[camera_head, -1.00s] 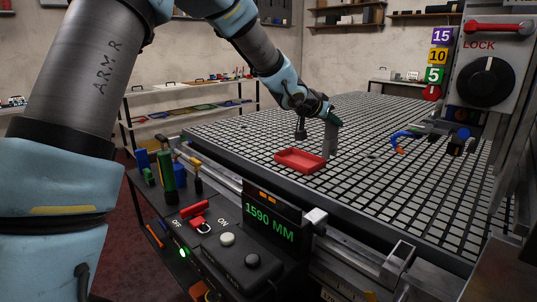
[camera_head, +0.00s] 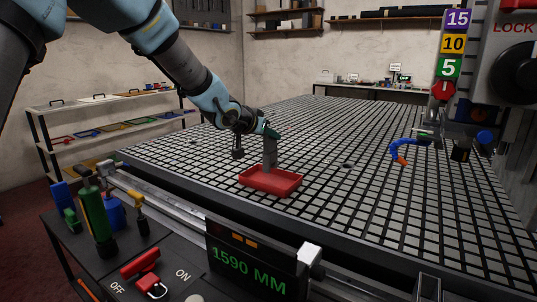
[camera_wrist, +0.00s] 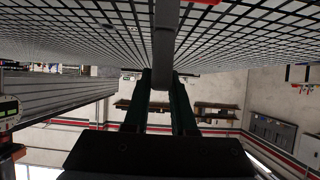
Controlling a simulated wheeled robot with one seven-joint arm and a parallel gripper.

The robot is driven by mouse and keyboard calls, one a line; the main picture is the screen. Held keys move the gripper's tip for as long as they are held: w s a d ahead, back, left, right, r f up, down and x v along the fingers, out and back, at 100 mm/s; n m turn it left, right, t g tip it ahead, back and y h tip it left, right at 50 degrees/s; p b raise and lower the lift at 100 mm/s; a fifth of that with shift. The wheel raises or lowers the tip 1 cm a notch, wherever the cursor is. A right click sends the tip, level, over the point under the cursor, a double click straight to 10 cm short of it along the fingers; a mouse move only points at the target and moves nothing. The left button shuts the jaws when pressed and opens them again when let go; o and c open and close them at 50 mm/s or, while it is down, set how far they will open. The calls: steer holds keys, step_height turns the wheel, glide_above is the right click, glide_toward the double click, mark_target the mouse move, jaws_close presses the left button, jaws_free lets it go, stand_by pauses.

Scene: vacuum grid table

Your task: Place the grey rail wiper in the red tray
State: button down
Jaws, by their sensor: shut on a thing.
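The grey rail wiper (camera_head: 270,154) is an upright grey block. My gripper (camera_head: 270,134), with dark green fingers, is shut on its top end. The wiper's lower end overlaps the far part of the red tray (camera_head: 285,190) in the head view; I cannot tell whether it touches the tray floor. The tray lies on the gridded table near its front edge. In the wrist view the wiper (camera_wrist: 164,45) runs up from between the fingers (camera_wrist: 164,100), and a sliver of the red tray (camera_wrist: 203,2) shows at the top edge.
The gridded table (camera_head: 350,215) is mostly clear around the tray. A blue and orange hose (camera_head: 400,150) hangs at the right.

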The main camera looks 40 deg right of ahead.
mark_target(266, 145)
steer(key=shift+f, duration=2)
steer(key=shift+f+b, duration=0.15)
steer(key=shift+b, duration=0.15)
steer(key=c, duration=0.7)
jaws_free()
steer(key=shift+s, duration=0.1)
steer(key=shift+c, duration=0.2)
steer(key=shift+a+r, duration=0.1)
steer(key=shift+r, duration=0.15)
steer(key=v, duration=1.1)
steer(key=shift+a, duration=0.35)
